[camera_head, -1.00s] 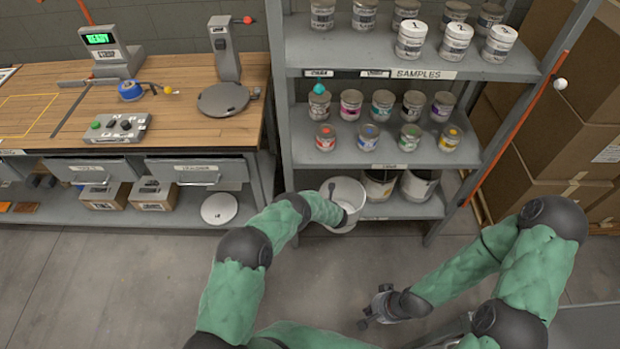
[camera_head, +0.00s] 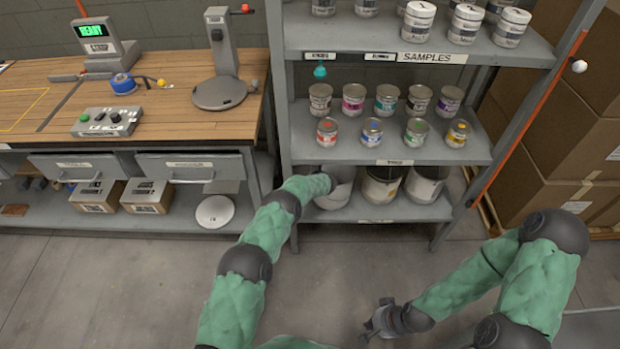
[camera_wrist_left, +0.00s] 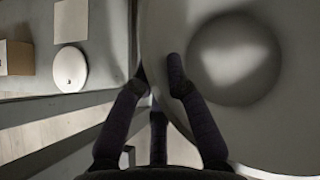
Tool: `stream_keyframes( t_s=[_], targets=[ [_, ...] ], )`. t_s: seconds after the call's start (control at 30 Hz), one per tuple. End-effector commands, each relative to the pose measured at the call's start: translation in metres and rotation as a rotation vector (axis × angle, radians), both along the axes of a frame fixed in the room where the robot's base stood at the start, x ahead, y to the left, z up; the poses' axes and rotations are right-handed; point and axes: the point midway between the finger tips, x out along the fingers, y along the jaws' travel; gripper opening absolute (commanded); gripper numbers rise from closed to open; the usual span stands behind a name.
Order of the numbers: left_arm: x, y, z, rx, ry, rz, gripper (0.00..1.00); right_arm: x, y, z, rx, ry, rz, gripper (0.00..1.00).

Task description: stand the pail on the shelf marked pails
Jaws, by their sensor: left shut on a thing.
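The pale pail (camera_head: 339,191) is at the left end of the bottom rack shelf (camera_head: 385,211), left of two other pails. My left gripper is hidden behind my arm in the head view. In the left wrist view the left gripper (camera_wrist_left: 160,85) is shut on the pail's wall, with the pail's round inside (camera_wrist_left: 285,135) on the right. The pail looks upright at the shelf; whether its base touches the shelf I cannot tell. The label on that shelf's edge is too small to read. My right gripper (camera_head: 374,319) is open and empty above the floor.
A grey pail (camera_head: 426,184) and a dark-filled pail (camera_head: 381,186) stand on the same shelf. Small paint cans (camera_head: 354,99) fill the shelf above, close over the pails. A workbench (camera_head: 150,105) stands left, cardboard boxes (camera_head: 560,150) right. The floor in front is clear.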

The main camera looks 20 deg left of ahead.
Motion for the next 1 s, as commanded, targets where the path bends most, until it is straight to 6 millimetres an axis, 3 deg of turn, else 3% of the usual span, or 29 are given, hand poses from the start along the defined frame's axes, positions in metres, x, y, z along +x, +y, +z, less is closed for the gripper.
stream_keyframes(
  t_s=[0.1, 0.3, 0.87, 0.9, 0.97, 1.0],
  targets=[
    [0.011, 0.008, -0.005, 0.001, -0.005, 0.005, 0.0, 0.0, 0.0, -0.022, 0.0, 0.001, 0.0, 0.0],
    [0.024, 0.016, -0.003, 0.001, -0.004, 0.002, 0.0, 0.0, 0.0, -0.041, 0.0, 0.001, 0.0, 0.0],
    [0.024, 0.016, -0.009, 0.001, -0.002, 0.001, 0.0, 0.0, 0.0, -0.038, 0.0, 0.001, 0.0, 0.0],
    [0.023, 0.016, -0.01, 0.001, 0.0, 0.001, 0.26, 0.0, 0.0, -0.038, 0.0, 0.001, 0.0, 0.0],
    [0.023, 0.016, -0.01, 0.001, 0.0, 0.001, 0.39, 0.0, 0.0, -0.038, 0.0, 0.001, 0.0, 0.0],
    [0.023, 0.016, -0.01, 0.001, 0.0, 0.001, 0.39, 0.0, 0.0, -0.038, 0.0, 0.001, 0.0, 0.0]
  ],
)
